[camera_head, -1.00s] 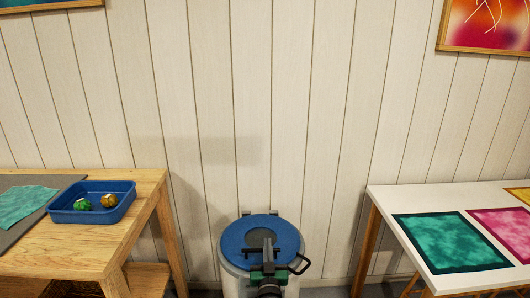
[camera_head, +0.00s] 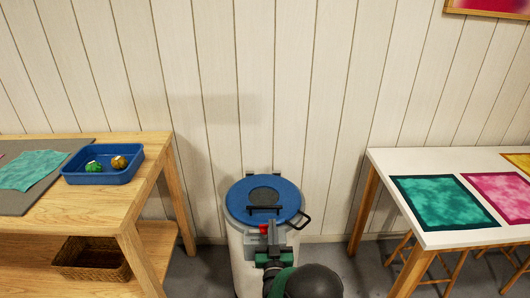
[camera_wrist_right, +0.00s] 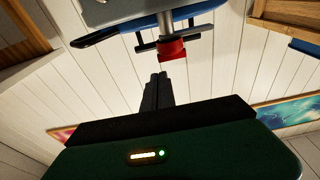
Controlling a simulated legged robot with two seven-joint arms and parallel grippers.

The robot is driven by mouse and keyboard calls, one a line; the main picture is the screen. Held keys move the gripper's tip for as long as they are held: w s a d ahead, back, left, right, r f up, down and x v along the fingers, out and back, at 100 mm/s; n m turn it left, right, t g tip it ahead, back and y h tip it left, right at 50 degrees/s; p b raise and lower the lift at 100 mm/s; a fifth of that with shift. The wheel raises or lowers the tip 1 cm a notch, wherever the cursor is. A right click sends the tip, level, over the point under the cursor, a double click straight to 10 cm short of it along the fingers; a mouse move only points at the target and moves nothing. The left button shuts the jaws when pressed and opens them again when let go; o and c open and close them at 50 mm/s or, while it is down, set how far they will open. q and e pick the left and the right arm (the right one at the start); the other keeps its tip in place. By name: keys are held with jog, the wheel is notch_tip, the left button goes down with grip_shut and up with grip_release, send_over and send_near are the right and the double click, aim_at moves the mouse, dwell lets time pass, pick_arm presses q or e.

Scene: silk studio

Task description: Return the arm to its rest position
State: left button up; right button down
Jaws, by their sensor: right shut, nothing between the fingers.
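My right gripper (camera_head: 272,233) is in front of a pale cylindrical vessel with a blue lid (camera_head: 240,199). In the right wrist view its dark fingers (camera_wrist_right: 158,78) are together with nothing between them. A red fitting (camera_wrist_right: 171,49) on a short metal stem at the vessel shows just beyond the fingertips, apart from them in that picture. My dark rounded arm link shows at the bottom of the head view. My left gripper is not in view.
A wooden table (camera_head: 95,212) at left holds a blue tray (camera_head: 103,178) with a green and an amber lump. A white table (camera_head: 395,160) at right carries coloured silk squares. The vessel's black handle (camera_head: 302,220) sticks out right. Floor shows between.

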jog(key=g, duration=0.1)
jog(key=d+g, duration=0.2)
jog(key=shift+w+d+r+y, duration=0.25)
jog(key=shift+r+y, duration=0.05)
jog(key=shift+r, duration=0.05)
jog(key=s+d+f+g, duration=0.1)
jog(key=s+d+g, duration=0.35)
jog(key=s, duration=0.65)
jog(key=s+d+f+g, duration=0.1)
jog(key=s+d+g, duration=0.35)
jog(key=s, duration=0.65)
jog(key=s+d+g, duration=0.4)
jog(key=s+g, duration=0.1)
jog(key=s, duration=0.6)
jog(key=w+p+v, duration=0.1)
jog(key=p+v, duration=0.8)
jog(key=w+a+r+p+v, duration=0.1)
jog(key=w+p+v, duration=0.1)
jog(key=p+v, duration=0.7)
jog(key=shift+w+d+p, duration=0.2)
jog(key=shift+w+p, duration=0.05)
jog(key=shift+p, duration=0.2)
